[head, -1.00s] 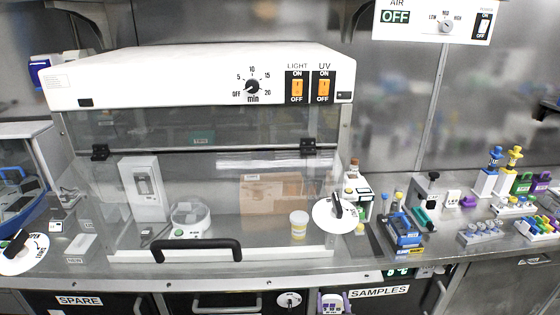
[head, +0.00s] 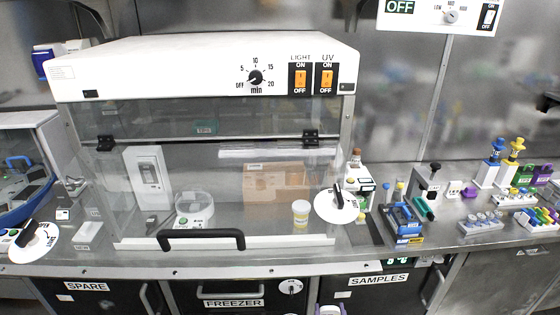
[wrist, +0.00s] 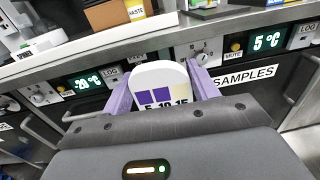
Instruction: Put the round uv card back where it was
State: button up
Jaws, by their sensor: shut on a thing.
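The uv card (wrist: 158,76) is white with a rounded top edge. It carries purple and pale yellow patches above the printed numbers 5, 10 and 15. My gripper (wrist: 161,88) is shut on it, with a purple finger on each side in the wrist view. The lower part of the card is hidden behind the gripper body. In the head view only a small piece of the gripper shows at the bottom edge, below the bench front. The UV cabinet (head: 205,68) stands on the bench, with its clear front and black handle (head: 202,238).
The steel bench edge and the freezer (head: 233,303) and samples (head: 379,279) doors are close ahead. Racks and a blue device (head: 404,222) crowd the bench at right.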

jog(key=shift+w, duration=0.15)
jog(key=w+r, duration=0.4)
jog(key=r, duration=0.1)
jog(key=shift+w+r, duration=0.15)
jog(key=shift+r, duration=0.1)
jog(key=s+f, duration=0.4)
jog(key=f, duration=0.1)
jog(key=shift+s+f, duration=0.2)
jog(key=shift+f, duration=0.05)
dwell(1.0)
jog(key=shift+d, duration=0.15)
dwell(0.7)
